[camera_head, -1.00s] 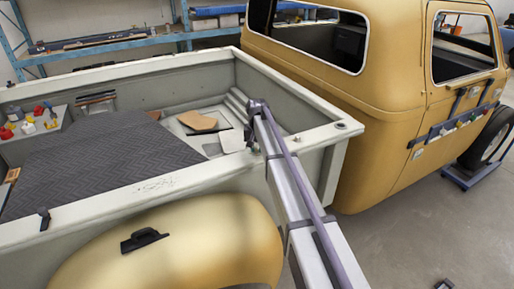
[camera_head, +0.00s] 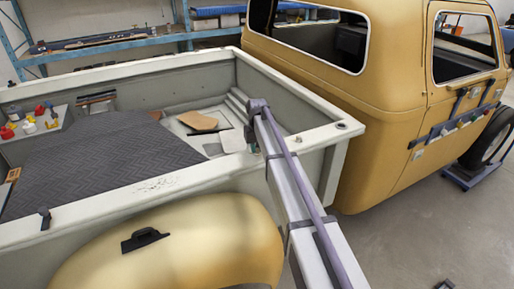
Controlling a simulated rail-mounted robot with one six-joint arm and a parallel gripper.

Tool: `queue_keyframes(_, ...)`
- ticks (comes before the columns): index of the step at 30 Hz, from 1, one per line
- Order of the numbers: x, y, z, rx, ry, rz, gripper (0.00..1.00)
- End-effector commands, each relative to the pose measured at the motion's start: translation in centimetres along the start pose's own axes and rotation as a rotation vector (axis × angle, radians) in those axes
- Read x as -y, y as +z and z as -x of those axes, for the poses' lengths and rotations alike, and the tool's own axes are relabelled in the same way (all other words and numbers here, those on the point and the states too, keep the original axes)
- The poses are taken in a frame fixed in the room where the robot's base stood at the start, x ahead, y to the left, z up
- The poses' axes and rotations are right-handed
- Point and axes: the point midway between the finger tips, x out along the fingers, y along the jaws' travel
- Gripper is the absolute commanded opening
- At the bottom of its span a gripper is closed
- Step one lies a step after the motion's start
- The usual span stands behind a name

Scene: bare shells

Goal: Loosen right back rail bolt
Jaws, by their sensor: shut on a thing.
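The near rail (camera_head: 170,187) of the truck bed runs from the lower left up to the cab corner. My arm reaches up from the bottom right, across this rail. My gripper (camera_head: 253,147) is small and dark, pointing down at the rail just left of my arm's light link. It is shut on a rail bolt, but the bolt is covered by the fingers. A small bolt-like stud (camera_head: 298,141) stands on the rail to the right of my arm. A dark round fitting (camera_head: 341,126) sits at the rail's corner by the cab.
A dark clamp-like piece (camera_head: 44,218) sits on the rail at far left. The bed holds a dark ribbed mat (camera_head: 100,155) and a brown piece (camera_head: 198,121). The yellow fender (camera_head: 190,240) bulges below the rail. The cab (camera_head: 375,130) stands close on the right.

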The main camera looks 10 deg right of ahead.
Motion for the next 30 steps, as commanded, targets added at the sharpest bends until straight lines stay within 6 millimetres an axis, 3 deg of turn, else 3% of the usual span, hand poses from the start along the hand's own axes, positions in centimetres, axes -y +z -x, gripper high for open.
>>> queue_keyframes(1, 0.0, 0.1, 0.0, 0.001, 0.0, 0.0, 0.0)
queue_keyframes(2, 0.0, 0.1, 0.0, 0.001, 0.0, 0.0, 0.23)
queue_keyframes(10, 0.0, 0.0, 0.0, 0.0, 0.0, -0.001, 0.48)
queue_keyframes(20, 0.0, 0.0, 1.0, 0.0, 0.0, -0.001, 0.48)
queue_keyframes(30, 0.0, 0.0, 9.0, 0.0, 0.0, -0.001, 0.48)
